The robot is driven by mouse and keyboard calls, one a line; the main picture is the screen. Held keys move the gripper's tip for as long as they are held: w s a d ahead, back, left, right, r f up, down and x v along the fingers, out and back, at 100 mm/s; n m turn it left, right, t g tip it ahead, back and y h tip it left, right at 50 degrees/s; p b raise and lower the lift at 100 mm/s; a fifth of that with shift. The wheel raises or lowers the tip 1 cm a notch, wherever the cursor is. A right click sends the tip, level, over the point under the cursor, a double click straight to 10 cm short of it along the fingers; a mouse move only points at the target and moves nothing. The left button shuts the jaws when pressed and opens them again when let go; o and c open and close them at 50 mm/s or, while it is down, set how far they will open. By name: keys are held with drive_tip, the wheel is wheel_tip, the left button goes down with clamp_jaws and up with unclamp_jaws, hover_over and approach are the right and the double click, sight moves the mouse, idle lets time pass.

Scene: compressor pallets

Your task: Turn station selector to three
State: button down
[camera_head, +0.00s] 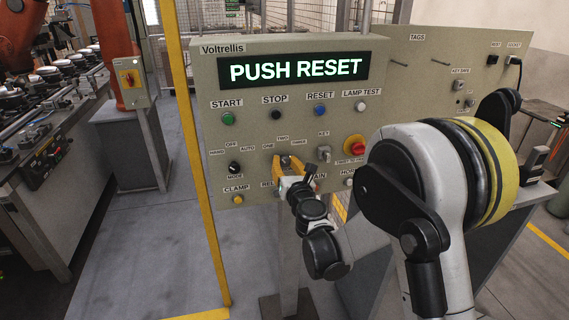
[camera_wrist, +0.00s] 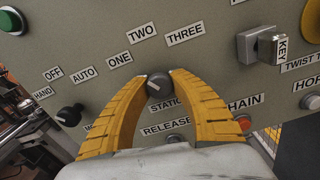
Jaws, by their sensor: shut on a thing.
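The station selector is a dark round knob (camera_wrist: 159,86) on the grey panel, below the labels ONE, TWO and THREE in the wrist view. In the head view the knob (camera_head: 285,159) is partly hidden by my gripper. My gripper (camera_wrist: 158,84) has its two yellow fingers around the knob, one on each side, shut on it. It also shows in the head view (camera_head: 286,164), at the panel's middle. Which label the knob points at I cannot tell clearly. The STATION label below it is partly covered by a finger.
The panel display (camera_head: 296,69) reads PUSH RESET. The mode knob (camera_wrist: 68,115) is left of my gripper, and the key switch (camera_wrist: 262,44) is to its right. A red emergency button (camera_head: 355,145) sits further right. A yellow post (camera_head: 190,150) stands left of the panel.

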drive_tip(key=m+b, duration=0.1)
drive_tip(key=m, duration=0.7)
drive_tip(key=shift+b, duration=0.35)
drive_tip(key=m, duration=0.4)
drive_tip(key=shift+b, duration=0.3)
drive_tip(key=shift+m, duration=1.8)
drive_tip(key=shift+r, duration=0.1)
drive_tip(key=shift+a, duration=0.1)
drive_tip(key=c, duration=1.1)
unclamp_jaws()
drive_tip(key=shift+s, duration=0.1)
